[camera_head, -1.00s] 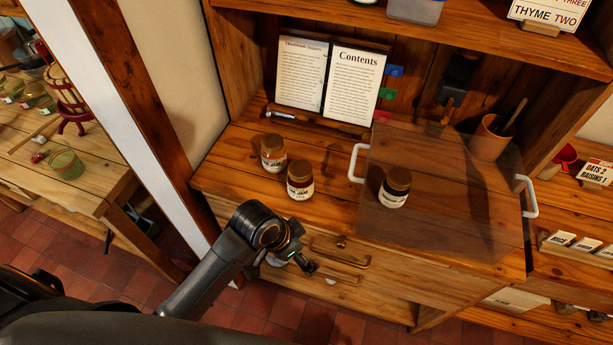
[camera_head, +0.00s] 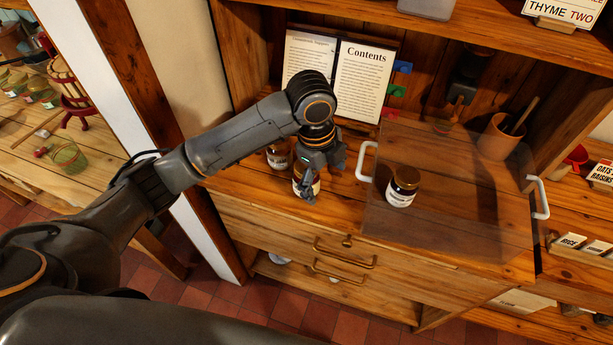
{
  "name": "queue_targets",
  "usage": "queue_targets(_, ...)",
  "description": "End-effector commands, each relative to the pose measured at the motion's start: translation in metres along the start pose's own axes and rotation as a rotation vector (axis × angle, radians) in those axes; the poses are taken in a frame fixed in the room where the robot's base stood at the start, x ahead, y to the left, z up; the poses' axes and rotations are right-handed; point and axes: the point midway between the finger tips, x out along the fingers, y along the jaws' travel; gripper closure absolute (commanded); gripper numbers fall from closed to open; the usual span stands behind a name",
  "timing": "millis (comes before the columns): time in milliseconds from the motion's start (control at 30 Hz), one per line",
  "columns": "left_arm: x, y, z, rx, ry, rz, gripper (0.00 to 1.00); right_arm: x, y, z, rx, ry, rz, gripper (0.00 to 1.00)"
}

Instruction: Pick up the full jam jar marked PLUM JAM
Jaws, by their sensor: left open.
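My left gripper (camera_head: 322,184) is open and points down at the middle jar (camera_head: 297,184) on the shelf top. Its fingers hide most of that jar; I cannot tell whether they touch it. A second jar (camera_head: 278,157) stands behind it to the left, partly covered by my arm. A third jar (camera_head: 402,187), dark with a brown lid and white label, stands to the right inside a clear cover. I cannot read which label says PLUM JAM. My right gripper is not in view.
The clear cover (camera_head: 455,215) has white handles (camera_head: 366,161) at its sides. An open book (camera_head: 361,80) leans behind the jars. A clay pot (camera_head: 497,138) stands at the back right. Drawers with brass handles (camera_head: 344,257) are below the shelf top.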

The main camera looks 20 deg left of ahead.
Motion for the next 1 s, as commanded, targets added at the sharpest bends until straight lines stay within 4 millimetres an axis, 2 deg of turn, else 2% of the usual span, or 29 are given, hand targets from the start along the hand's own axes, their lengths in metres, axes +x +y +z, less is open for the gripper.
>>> queue_targets(33, -0.016, -0.010, 0.014, 0.046, -0.034, 0.014, 0.12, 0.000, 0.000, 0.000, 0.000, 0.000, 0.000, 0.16)
queue_targets(200, -0.051, -0.023, 0.043, 0.161, -0.086, 0.076, 0.12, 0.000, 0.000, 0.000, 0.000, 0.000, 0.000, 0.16)
queue_targets(300, -0.063, -0.026, 0.052, 0.192, -0.098, 0.097, 0.12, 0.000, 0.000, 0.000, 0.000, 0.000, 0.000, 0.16)
queue_targets(400, -0.066, -0.027, 0.056, 0.206, -0.102, 0.108, 0.12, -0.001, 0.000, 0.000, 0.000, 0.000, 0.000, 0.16)
queue_targets(467, -0.061, -0.026, 0.057, 0.207, -0.101, 0.111, 0.12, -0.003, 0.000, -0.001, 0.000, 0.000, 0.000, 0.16)
queue_targets(800, 0.000, -0.020, 0.063, 0.206, -0.101, 0.110, 0.12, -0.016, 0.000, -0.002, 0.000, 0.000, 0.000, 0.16)
queue_targets(1000, 0.016, -0.019, 0.065, 0.208, -0.102, 0.107, 0.12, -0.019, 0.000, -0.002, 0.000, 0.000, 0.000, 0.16)
